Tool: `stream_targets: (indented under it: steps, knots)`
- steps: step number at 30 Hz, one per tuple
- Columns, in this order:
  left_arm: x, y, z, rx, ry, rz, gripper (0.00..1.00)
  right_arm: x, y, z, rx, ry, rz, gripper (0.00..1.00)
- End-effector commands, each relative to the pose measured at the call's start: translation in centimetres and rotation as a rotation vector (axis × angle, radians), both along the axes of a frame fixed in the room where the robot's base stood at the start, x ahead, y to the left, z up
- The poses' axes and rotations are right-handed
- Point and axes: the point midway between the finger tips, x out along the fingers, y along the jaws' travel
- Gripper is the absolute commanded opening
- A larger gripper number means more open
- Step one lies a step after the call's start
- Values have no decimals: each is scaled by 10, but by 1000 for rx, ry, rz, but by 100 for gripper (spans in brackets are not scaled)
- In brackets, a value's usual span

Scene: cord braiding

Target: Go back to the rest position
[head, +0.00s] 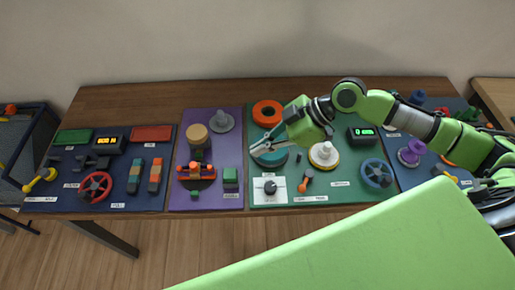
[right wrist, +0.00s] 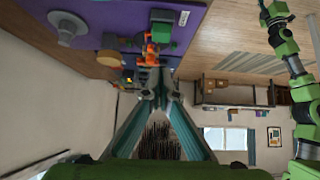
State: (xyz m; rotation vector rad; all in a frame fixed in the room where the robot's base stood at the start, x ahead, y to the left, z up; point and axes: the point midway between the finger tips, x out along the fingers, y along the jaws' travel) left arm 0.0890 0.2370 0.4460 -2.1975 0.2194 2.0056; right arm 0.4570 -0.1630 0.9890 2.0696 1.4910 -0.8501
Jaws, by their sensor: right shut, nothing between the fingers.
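My right gripper (head: 254,163) reaches in from the right in the head view. It is above the left edge of the green panel (head: 340,190). In the right wrist view its two teal fingers meet at the tips (right wrist: 158,92), shut with nothing held. The purple panel (head: 206,116) lies just left of it, with an orange and dark part (head: 196,172) and a green block (head: 230,176) on it. My left gripper does not show in either view.
The wooden table (head: 150,97) carries several panels. A blue panel (head: 122,196) with a red wheel (head: 95,187) is at left. An orange ring (head: 267,113), white round part (head: 323,155) and blue wheel (head: 376,173) stand on the green panel. A wall is behind.

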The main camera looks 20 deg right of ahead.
Motion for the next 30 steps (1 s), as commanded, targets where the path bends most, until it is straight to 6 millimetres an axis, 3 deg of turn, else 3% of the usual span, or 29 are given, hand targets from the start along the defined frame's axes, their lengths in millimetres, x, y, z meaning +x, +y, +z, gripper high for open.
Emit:
stream_targets:
  steps: [10,13,19,23,26,30]
  knots:
    - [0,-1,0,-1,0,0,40,0,1,-1,0,1,1,0]
    - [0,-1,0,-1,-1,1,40,-9,10,-9,-4,12,10,0]
    - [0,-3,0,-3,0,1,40,-52,55,-50,-43,54,-1,0]
    - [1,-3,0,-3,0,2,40,-75,72,-72,-83,84,-120,0]
    - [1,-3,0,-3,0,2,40,-89,69,-85,-119,119,-273,0]
    - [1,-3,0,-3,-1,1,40,-106,47,-98,-176,182,-507,0]
